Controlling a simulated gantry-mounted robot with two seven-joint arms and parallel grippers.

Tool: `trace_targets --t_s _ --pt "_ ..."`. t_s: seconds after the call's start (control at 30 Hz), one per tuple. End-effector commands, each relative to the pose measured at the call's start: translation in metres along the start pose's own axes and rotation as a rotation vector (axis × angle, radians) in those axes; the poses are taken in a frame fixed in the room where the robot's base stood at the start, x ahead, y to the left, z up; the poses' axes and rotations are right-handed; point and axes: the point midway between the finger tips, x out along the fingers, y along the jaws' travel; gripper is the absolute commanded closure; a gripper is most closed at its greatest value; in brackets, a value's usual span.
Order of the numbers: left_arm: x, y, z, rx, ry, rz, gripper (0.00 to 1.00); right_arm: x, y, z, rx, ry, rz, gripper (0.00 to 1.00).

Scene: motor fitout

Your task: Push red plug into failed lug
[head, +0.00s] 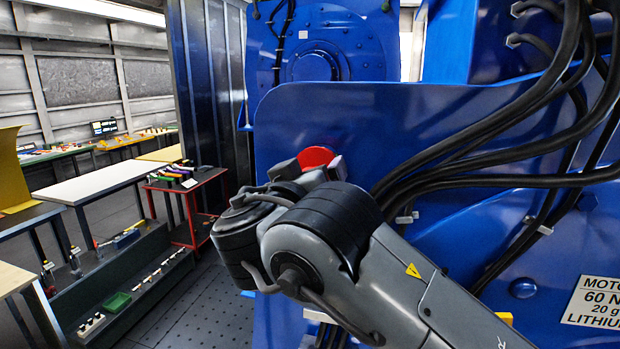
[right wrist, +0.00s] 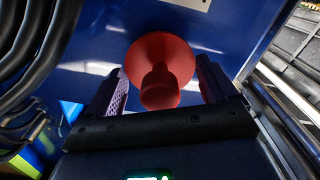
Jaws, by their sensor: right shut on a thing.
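The red plug (right wrist: 160,68) has a wide round flange and a narrower knob. In the right wrist view its knob is between the two fingers of my right gripper (right wrist: 160,88), which is shut on it. In the head view the red plug (head: 316,157) shows as a red disc against the blue motor housing, partly covered by my right gripper (head: 312,166). The flange appears close to the blue face; I cannot tell whether it touches. The lug is not visible, likely hidden behind the plug and arm. My left gripper is not in view.
Thick black cables (head: 490,130) run across the blue motor housing (head: 400,105) right of the plug. A white table (head: 95,185) and a red cart (head: 190,185) stand at left. A low grey shelf (head: 130,280) with small parts is at lower left.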

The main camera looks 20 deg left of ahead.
Motion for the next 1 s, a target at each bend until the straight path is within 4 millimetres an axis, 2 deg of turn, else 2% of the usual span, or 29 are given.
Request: trace_targets --t_s 1.0 --pt "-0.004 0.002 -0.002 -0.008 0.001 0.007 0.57 0.025 -0.001 0.000 -0.001 -0.001 -0.001 0.50"
